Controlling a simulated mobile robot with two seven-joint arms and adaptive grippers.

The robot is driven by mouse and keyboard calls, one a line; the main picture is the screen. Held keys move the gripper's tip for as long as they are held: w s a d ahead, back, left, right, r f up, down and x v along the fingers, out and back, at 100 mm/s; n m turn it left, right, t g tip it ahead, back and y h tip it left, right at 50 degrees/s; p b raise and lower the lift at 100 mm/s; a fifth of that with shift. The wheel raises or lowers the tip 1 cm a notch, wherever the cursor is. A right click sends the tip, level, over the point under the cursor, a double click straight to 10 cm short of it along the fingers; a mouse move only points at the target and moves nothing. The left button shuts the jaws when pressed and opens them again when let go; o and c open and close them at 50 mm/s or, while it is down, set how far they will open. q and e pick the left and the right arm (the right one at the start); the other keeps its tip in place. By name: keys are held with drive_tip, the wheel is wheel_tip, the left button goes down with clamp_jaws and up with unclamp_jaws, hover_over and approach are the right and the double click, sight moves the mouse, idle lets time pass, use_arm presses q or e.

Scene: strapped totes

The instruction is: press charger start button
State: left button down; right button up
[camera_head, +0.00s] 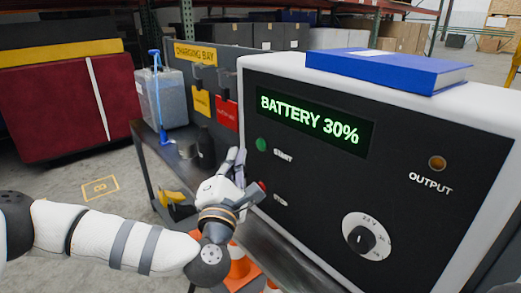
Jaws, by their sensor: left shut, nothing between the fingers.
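The charger (400,150) is a large white box with a dark front panel at the right. Its green-lit display (313,122) reads "BATTERY 30%". The green START button (261,145) is on the panel's left side, below the display. A red button (263,186) sits lower, beside a second label, partly behind my fingers. My left gripper (238,160) is shut and empty. In the picture its fingertips are just left of the green button and slightly below it; I cannot tell whether they touch the panel. My right gripper is not in view.
A blue binder (388,69) lies on top of the charger. An OUTPUT light (437,163) and a dial (362,239) are on the panel. A clear container (165,100) stands on the bench at left. An orange cone (240,265) is below.

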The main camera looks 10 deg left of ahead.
sight(252, 136)
use_arm(q)
drive_tip(key=shift+w+d+b, duration=0.3)
drive_tip(key=shift+w+d, duration=0.5)
drive_tip(key=shift+w, duration=0.2)
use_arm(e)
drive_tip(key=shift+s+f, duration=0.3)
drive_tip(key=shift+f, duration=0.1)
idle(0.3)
use_arm(q)
drive_tip(key=shift+w+d, duration=0.25)
drive_tip(key=shift+w, duration=0.05)
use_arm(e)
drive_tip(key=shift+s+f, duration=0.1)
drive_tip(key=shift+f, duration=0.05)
use_arm(q)
drive_tip(key=shift+w+d+b, duration=0.25)
drive_tip(key=shift+w+b, duration=0.05)
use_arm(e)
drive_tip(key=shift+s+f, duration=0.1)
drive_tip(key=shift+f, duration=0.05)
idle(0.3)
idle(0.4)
use_arm(q)
drive_tip(key=shift+s+a+p, duration=0.35)
drive_tip(key=shift+s+a, duration=0.15)
drive_tip(key=shift+s, duration=0.15)
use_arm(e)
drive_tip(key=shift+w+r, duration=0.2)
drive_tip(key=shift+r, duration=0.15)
